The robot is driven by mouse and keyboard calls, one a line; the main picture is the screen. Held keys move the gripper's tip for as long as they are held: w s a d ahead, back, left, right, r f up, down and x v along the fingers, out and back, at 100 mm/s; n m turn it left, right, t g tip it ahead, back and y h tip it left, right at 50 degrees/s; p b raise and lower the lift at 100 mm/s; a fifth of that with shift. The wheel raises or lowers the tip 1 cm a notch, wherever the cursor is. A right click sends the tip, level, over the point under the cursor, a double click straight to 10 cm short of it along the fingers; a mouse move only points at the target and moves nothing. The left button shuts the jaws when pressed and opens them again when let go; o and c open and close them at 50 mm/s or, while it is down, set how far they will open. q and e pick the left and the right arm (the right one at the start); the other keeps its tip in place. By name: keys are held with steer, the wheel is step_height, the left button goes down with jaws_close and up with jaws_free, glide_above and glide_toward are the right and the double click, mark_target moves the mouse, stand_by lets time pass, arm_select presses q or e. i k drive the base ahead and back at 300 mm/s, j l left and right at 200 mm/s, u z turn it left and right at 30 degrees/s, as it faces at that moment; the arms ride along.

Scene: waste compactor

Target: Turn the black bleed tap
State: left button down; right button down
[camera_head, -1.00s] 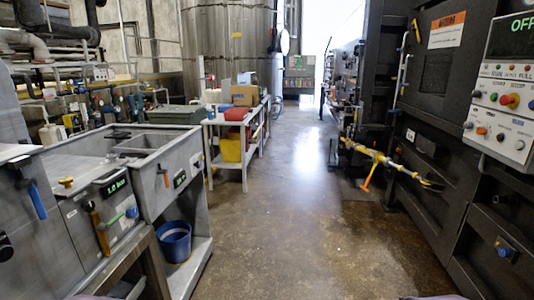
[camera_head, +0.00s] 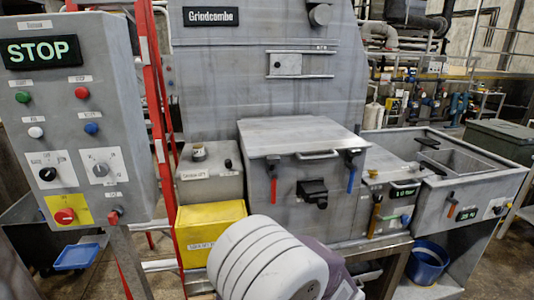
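A black block-shaped fitting (camera_head: 312,190) sits low on the front of the grey lidded machine box (camera_head: 305,137), between a handle with a red lever (camera_head: 351,175) and one with a blue lever (camera_head: 273,184). A small black knob (camera_head: 228,163) stands on top of the grey box to the left. I cannot tell which of these is the bleed tap; no label for it is readable. A white, grooved part of my arm covers the bottom middle of the picture. Neither gripper shows.
A grey control panel (camera_head: 75,130) showing STOP stands at the left, beside a red ladder-like frame (camera_head: 155,120). A sink unit (camera_head: 480,170) and blue bucket (camera_head: 428,262) are at the right.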

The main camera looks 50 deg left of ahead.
mark_target(378, 199)
steer(key=l+u, duration=0.15)
steer(key=u, duration=0.25)
steer(key=k+l+u, duration=0.1)
steer(key=u, duration=0.25)
steer(key=k+l+u, duration=0.1)
steer(key=u, duration=0.3)
steer(key=k+l+u, duration=0.1)
steer(key=u, duration=0.3)
